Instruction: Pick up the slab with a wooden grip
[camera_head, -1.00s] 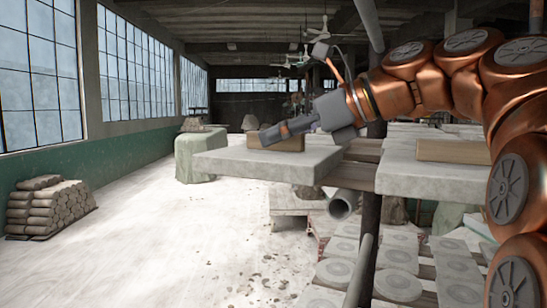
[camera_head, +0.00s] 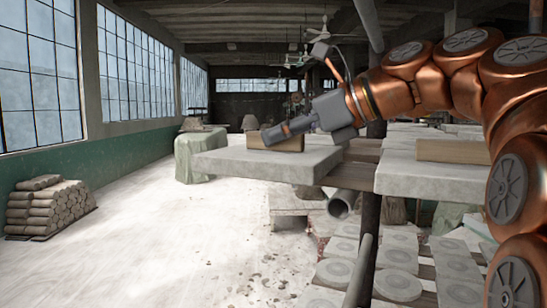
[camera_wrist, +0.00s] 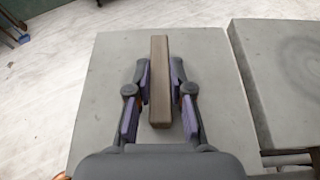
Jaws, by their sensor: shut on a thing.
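A pale grey slab (camera_head: 235,163) with a wooden grip (camera_head: 288,144) on top sits at the left end of the rack. In the wrist view the slab (camera_wrist: 108,70) lies under my gripper, and the wooden grip (camera_wrist: 159,55) runs lengthwise between the fingers. My gripper (camera_head: 275,134) is shut on the wooden grip, with one finger on each side of it in the wrist view (camera_wrist: 160,82). The slab looks level. Whether it still rests on its support I cannot tell.
A second slab with a wooden grip (camera_head: 452,151) lies close to the right, with a narrow gap between them. A grey pipe (camera_head: 343,204) and a rack of round-marked slabs (camera_head: 398,285) are below. Stacked logs (camera_head: 48,208) stand at the left; the floor between is open.

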